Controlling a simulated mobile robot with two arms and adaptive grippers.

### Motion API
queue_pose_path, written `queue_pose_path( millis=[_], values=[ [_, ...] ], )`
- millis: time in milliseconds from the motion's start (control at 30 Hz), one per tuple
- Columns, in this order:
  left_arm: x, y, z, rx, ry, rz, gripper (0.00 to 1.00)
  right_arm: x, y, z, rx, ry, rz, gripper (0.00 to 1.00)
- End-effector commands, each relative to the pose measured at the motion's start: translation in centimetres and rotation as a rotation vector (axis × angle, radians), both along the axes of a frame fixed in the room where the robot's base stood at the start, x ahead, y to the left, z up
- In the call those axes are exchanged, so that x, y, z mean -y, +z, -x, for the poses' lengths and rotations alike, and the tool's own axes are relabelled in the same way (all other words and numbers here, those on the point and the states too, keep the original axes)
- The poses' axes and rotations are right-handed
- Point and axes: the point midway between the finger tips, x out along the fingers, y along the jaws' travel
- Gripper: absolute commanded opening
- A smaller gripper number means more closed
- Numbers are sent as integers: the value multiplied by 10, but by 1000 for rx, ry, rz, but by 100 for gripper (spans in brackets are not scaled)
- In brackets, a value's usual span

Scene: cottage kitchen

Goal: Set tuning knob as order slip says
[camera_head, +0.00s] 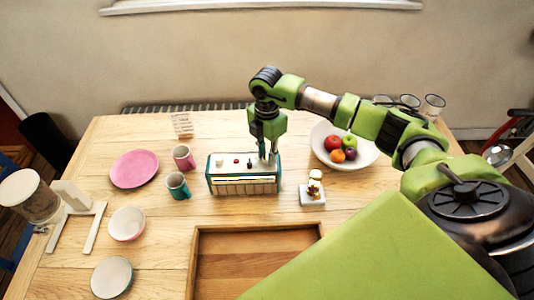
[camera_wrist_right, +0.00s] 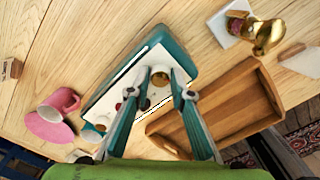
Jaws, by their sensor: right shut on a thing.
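A teal radio (camera_head: 243,186) with a pale top stands at the middle of the table. Its top carries a white knob (camera_head: 220,161), a small red one (camera_head: 236,160) and a dark one beside it. My right gripper (camera_head: 268,158) comes down from above onto the radio's right end. In the right wrist view its fingers (camera_wrist_right: 164,76) are shut on a round brass-coloured knob (camera_wrist_right: 160,77), which the gripper hides in the head view. The order slip (camera_head: 182,124) stands at the back left of the table; its writing is too small to read. My left gripper is not in view.
A wooden tray (camera_head: 199,272) lies in front of the radio. A small brass object on a white block (camera_head: 312,197) and a fruit bowl (camera_head: 365,157) are to the right. Pink (camera_head: 183,157) and teal (camera_head: 177,186) mugs, a pink plate (camera_head: 134,169) and two bowls are left.

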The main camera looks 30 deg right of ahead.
Motion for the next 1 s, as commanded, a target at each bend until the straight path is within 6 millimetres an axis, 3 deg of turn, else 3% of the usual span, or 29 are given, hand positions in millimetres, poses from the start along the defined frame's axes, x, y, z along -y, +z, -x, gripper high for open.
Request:
queue_pose_path(
  millis=[633,667,700,733,1000],
  values=[
    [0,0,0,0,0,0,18,0,1,-1,3,-54,-1,0],
    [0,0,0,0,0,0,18,0,1,-1,3,-54,-1,23],
    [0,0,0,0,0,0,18,0,1,-1,3,-54,-1,34],
    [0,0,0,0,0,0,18,0,1,-1,3,-54,-1,38],
    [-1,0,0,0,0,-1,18,0,0,0,1,-53,0,38]
  ],
)
